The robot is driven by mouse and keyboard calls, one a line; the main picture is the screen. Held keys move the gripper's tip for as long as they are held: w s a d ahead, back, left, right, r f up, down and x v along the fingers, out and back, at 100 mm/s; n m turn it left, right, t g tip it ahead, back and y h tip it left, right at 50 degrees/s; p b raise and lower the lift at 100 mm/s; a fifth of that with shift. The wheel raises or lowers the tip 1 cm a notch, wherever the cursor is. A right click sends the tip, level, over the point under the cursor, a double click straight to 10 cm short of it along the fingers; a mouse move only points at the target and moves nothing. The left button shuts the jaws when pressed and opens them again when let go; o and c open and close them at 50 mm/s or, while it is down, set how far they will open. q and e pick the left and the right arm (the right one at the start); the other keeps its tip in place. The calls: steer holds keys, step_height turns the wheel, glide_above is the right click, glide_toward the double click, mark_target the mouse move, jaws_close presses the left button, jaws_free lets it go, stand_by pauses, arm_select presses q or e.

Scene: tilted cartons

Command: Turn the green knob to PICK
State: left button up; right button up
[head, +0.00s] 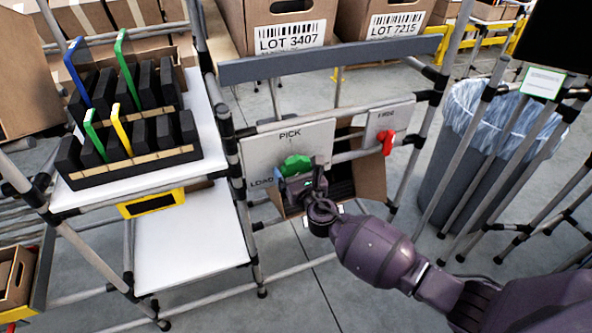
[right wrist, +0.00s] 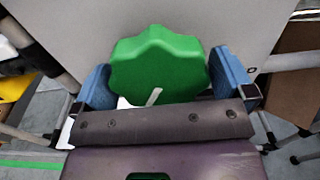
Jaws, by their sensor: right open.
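The green knob (head: 295,165) is a lobed disc on a pale panel (head: 310,138). The panel reads PICK above the knob and LOAD at its lower left. My right gripper (head: 299,181) is at the knob in the head view and hides its lower part. In the right wrist view, the blue fingers of my right gripper (right wrist: 163,80) are open, one on each side of the knob (right wrist: 160,60). I cannot tell whether they touch it. A white mark shows on the knob's lower face there. Its panel label is not readable in that view. My left gripper is out of view.
A red knob (head: 387,141) sits on a smaller panel (head: 383,124) to the right. A tilted carton (head: 368,170) is behind my gripper. A white shelf (head: 190,250) and a rack of dark slots are left. A lined bin (head: 452,165) stands right.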

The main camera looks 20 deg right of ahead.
steer(key=c, duration=0.7)
steer(key=shift+m, duration=0.3)
steer(key=shift+c, duration=0.2)
